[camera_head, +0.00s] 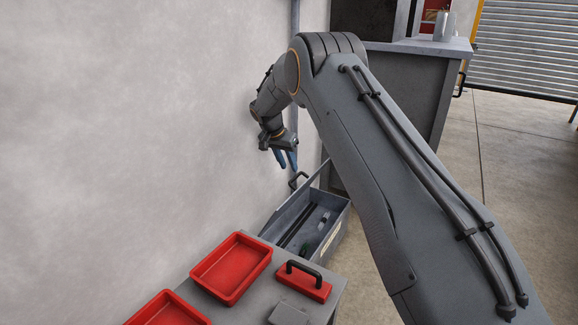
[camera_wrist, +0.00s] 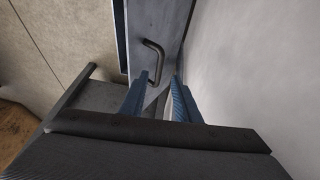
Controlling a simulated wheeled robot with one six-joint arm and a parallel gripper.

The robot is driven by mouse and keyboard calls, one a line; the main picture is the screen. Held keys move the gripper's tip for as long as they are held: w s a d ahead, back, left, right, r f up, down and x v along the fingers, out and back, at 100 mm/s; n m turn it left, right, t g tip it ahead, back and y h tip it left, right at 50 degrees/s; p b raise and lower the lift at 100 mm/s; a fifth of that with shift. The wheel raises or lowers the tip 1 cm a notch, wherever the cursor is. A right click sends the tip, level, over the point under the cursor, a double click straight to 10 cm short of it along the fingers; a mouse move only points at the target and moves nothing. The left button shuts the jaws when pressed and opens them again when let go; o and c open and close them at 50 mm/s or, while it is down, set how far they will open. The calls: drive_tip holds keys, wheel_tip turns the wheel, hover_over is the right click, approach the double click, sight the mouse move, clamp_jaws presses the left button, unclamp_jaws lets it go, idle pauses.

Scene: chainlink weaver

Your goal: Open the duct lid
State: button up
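A dark bar handle (camera_wrist: 153,58) stands on a grey metal panel (camera_wrist: 160,22), which looks like the duct lid, in the upper middle of the wrist view. The handle also shows in the head view (camera_head: 298,180), at the far end of a long grey metal trough (camera_head: 340,222). The trough's near part is uncovered and shows dark bars and small items inside. My gripper (camera_head: 287,164) is just above the handle in the head view. In the wrist view its blue fingers (camera_wrist: 159,80) are apart with nothing between them, and the handle lies beyond their tips.
A pale wall (camera_head: 130,110) runs close along the left. In front stands a grey bench (camera_head: 245,308) with two red trays (camera_head: 232,268) and a red block with a black handle (camera_head: 304,283). A grey cabinet (camera_head: 395,85) stands behind. Open floor (camera_head: 520,160) lies to the right.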

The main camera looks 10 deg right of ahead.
drive_tip(key=shift+c, duration=1.4)
drive_tip(key=shift+s+d+f, duration=0.1)
drive_tip(key=shift+s+d, duration=0.1)
drive_tip(key=shift+s, duration=0.05)
drive_tip(key=c, duration=0.4)
drive_tip(key=s+d+f, duration=0.1)
drive_tip(key=s, duration=0.2)
drive_tip(key=s+d+g+y, duration=0.1)
drive_tip(key=s, duration=0.2)
drive_tip(key=s+d+f+g+y+b, duration=0.1)
drive_tip(key=s+d, duration=0.1)
drive_tip(key=s, duration=0.1)
drive_tip(key=shift+f+m, duration=0.35)
drive_tip(key=shift+m, duration=0.05)
clamp_jaws()
drive_tip(key=s+d+f+m+y+b, duration=0.3)
drive_tip(key=s+f+m+y, duration=0.3)
drive_tip(key=s+m+y, duration=0.4)
drive_tip(key=w+d+r+m+t+y+b, duration=0.2)
drive_tip(key=w+d+r+m+t+y, duration=0.1)
drive_tip(key=d+m+t, duration=0.55)
drive_tip(key=n+b, duration=0.1)
drive_tip(key=b, duration=0.6)
approach(305, 183)
drive_tip(key=w+a+f, duration=0.1)
drive_tip(key=a+f, duration=0.1)
drive_tip(key=a, duration=0.4)
drive_tip(key=shift+w+f, duration=0.3)
drive_tip(key=shift+f, duration=0.05)
